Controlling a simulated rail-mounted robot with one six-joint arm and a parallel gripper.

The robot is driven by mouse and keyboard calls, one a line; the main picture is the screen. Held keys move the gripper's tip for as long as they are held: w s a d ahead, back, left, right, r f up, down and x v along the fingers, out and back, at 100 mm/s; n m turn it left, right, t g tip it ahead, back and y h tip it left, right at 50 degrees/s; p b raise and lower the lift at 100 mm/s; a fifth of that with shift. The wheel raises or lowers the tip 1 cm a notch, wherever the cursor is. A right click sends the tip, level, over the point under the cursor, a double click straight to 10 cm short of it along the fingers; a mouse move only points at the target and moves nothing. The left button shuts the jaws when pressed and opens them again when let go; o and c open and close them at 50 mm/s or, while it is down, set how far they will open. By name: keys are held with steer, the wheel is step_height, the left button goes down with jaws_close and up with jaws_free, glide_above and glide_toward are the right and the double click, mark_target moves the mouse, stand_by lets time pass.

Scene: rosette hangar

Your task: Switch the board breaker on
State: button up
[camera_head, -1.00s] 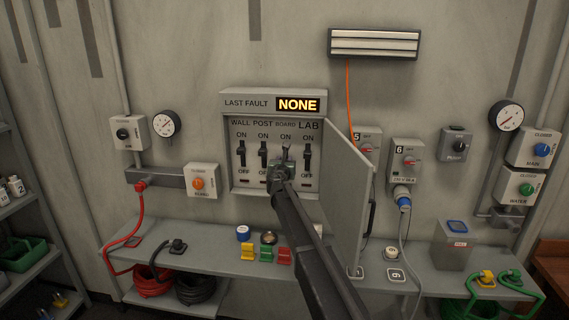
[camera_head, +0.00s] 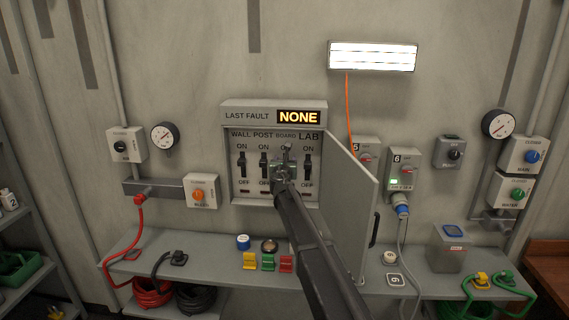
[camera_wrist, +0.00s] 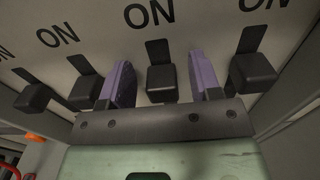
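The open grey breaker panel (camera_head: 275,112) has a row of black levers labelled WALL, POST, BOARD and LAB, and its display reads NONE. The board breaker lever (camera_head: 287,150) is partly hidden by my gripper (camera_head: 284,168) in the head view. In the wrist view, the purple fingers of my gripper (camera_wrist: 161,75) stand apart on either side of the board lever (camera_wrist: 162,82), with gaps showing.
The panel door (camera_head: 350,195) hangs open to the right of my arm. A wall lamp (camera_head: 373,56) glows white, and socket box 6 (camera_head: 403,168) shows a green light.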

steer(key=s, duration=1)
steer(key=shift+s+a, duration=0.15)
steer(key=shift+s, duration=0.25)
